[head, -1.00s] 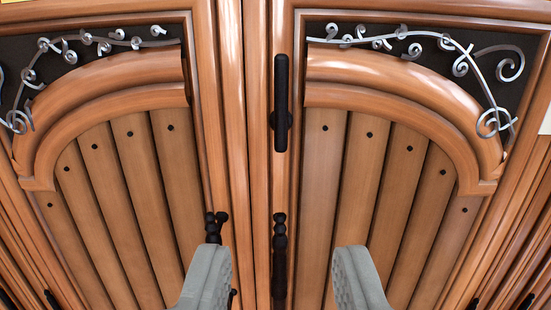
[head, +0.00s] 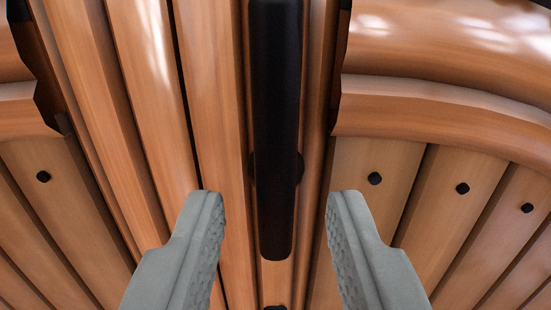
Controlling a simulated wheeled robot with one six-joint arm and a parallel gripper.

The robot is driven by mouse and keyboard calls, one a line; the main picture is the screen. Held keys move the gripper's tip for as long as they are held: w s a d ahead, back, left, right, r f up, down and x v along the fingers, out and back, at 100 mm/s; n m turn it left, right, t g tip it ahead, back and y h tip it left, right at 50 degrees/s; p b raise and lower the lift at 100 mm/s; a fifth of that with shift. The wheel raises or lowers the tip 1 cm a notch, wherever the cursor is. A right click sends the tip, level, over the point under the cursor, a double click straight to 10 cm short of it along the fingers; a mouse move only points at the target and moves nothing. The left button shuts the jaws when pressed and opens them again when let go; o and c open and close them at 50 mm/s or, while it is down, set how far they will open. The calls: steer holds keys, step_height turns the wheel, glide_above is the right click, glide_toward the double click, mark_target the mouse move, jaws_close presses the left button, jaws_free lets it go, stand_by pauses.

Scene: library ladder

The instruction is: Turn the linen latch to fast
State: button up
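A long black upright bar latch (head: 276,130) is on the wooden door's stile, with a round black boss (head: 299,167) behind its lower half. It stands vertical and runs out of the top of the view. My gripper (head: 276,205) is open, with one grey finger (head: 205,225) to the left of the bar's lower end and the other (head: 350,225) to its right. Neither finger appears to touch the bar. I see no label naming it as the linen latch.
Wooden door panels with black studs (head: 462,188) and raised arched mouldings (head: 440,110) flank the bar on both sides. A dark fitting (head: 275,308) shows just below the bar at the bottom edge.

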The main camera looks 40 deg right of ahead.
steer(key=shift+w+d, duration=0.35)
steer(key=shift+w, duration=0.1)
jaws_close()
